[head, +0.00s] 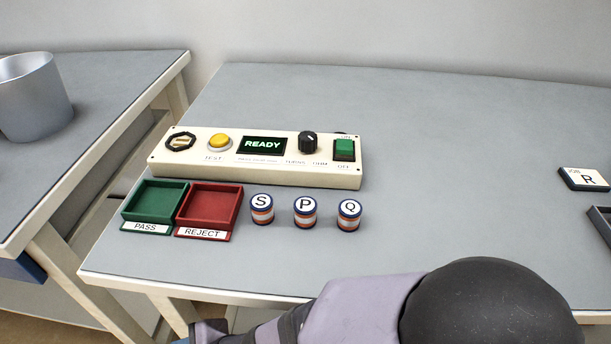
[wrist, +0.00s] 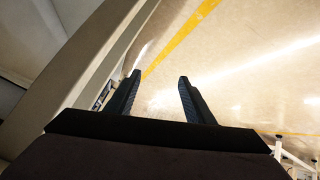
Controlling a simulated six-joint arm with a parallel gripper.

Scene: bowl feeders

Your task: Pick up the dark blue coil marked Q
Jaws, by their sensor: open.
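The coil marked Q (head: 348,215) stands upright on the table, the rightmost of three small coils in a row. It has a white top with the letter, a dark blue rim and an orange and pale band around its side. The coil marked P (head: 305,212) and the coil marked S (head: 262,209) stand to its left, apart from it. My gripper (wrist: 157,88) is open and empty in the wrist view, above the floor beyond a table edge. No coil shows in the wrist view. In the head view my arm crosses the bottom, in front of the coils.
A cream tester (head: 255,174) with a READY screen stands behind the coils. A green PASS tray (head: 153,203) and a red REJECT tray (head: 209,208) lie left of them. A block marked R (head: 585,179) lies far right. The table between it and Q is clear.

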